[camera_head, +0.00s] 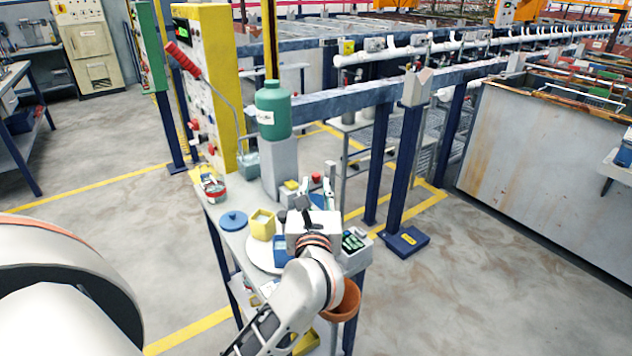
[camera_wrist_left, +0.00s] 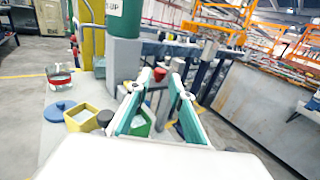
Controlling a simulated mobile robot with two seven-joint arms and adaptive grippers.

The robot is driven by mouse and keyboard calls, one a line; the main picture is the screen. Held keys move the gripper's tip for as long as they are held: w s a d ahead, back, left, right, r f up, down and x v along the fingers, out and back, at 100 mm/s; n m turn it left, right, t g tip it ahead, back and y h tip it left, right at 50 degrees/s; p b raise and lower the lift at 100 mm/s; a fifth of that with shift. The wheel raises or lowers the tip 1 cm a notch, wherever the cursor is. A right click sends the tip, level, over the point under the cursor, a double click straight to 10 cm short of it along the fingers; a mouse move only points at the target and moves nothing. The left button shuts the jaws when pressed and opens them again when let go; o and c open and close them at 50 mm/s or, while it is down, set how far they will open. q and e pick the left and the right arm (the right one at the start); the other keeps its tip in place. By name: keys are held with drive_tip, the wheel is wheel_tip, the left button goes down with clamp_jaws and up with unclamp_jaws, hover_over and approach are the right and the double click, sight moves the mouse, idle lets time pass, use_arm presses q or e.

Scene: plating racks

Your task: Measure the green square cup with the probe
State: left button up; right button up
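My left gripper (camera_head: 320,190) reaches over the small bench; in the left wrist view (camera_wrist_left: 162,76) its two teal fingers stand apart with nothing clearly gripped. A green square cup (camera_wrist_left: 146,122) with a pale inside shows between and below the fingers, partly covered by them. In the head view the gripper and wrist hide that cup. A red-topped upright item (camera_head: 316,177) stands beyond the fingertips; in the wrist view its red top (camera_wrist_left: 160,75) lies between them. I cannot tell whether it is the probe. My right gripper is not in view.
A yellow square cup (camera_head: 262,224) and a blue round lid (camera_head: 233,220) are on the bench left of the gripper. A green bottle (camera_head: 273,110) stands on a grey block behind. A keypad device (camera_head: 355,242) and brown pot (camera_head: 342,302) are at the right edge.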

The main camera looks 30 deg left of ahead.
use_arm(q)
drive_tip(key=v, duration=0.8)
drive_tip(key=shift+s, duration=0.25)
drive_tip(key=shift+d, duration=0.1)
